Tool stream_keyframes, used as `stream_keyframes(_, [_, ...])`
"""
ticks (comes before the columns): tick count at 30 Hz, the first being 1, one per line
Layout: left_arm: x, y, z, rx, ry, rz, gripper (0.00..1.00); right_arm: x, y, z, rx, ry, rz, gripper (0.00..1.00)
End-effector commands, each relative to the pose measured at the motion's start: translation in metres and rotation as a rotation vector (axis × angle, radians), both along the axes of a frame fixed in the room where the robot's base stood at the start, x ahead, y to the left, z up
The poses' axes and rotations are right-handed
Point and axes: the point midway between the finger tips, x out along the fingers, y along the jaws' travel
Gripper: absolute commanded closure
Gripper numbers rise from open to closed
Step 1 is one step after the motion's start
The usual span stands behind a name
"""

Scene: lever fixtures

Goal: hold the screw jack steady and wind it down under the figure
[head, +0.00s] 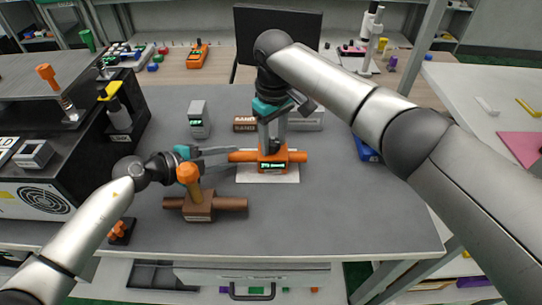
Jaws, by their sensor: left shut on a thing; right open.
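An orange device (271,166) with a small green-lit display, which looks like the screw jack, stands on a white plate (268,179) on the grey bench. An orange bar sticks out on both sides. The display digits are too small to read. My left gripper (233,161) comes from the left with its fingers at the left end of this bar, shut on it. My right gripper (273,142) points down from above, open, its fingertips at the top of the orange device and hiding part of it. Whether they touch it is unclear.
A brown device (199,207) with an orange knob (188,173) stands just in front of my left gripper. A grey box (199,119) and brown block (244,123) stand behind. A black machine (64,150) is at left. The front right bench is clear.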

Motion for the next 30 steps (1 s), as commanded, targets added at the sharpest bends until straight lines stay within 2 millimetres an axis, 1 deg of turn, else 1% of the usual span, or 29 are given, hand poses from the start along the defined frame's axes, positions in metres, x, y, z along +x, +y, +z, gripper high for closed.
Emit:
stream_keyframes(1, [0.004,-0.001,0.006,-0.009,-0.015,0.005,1.0,-0.008,0.002,-0.005,-0.002,0.026,0.009,0.32])
stream_keyframes(2, [0.004,-0.001,0.006,-0.009,-0.015,0.005,1.0,-0.008,0.002,-0.003,-0.002,0.025,0.009,0.32])
stream_keyframes(12, [0.002,0.0,0.003,-0.005,-0.006,0.004,1.0,-0.005,0.002,0.034,0.0,0.016,0.007,0.32])
stream_keyframes(15, [0.002,0.0,0.002,-0.003,-0.005,0.004,1.0,-0.005,0.002,0.041,0.0,0.015,0.007,0.32])
stream_keyframes(26, [0.001,0.0,0.001,-0.001,-0.002,0.002,1.0,-0.005,0.002,0.044,0.0,0.013,0.004,0.32])
stream_keyframes(30, [0.0,0.0,0.0,-0.001,-0.001,0.002,1.0,-0.004,0.002,0.044,0.001,0.012,-0.048,0.32])
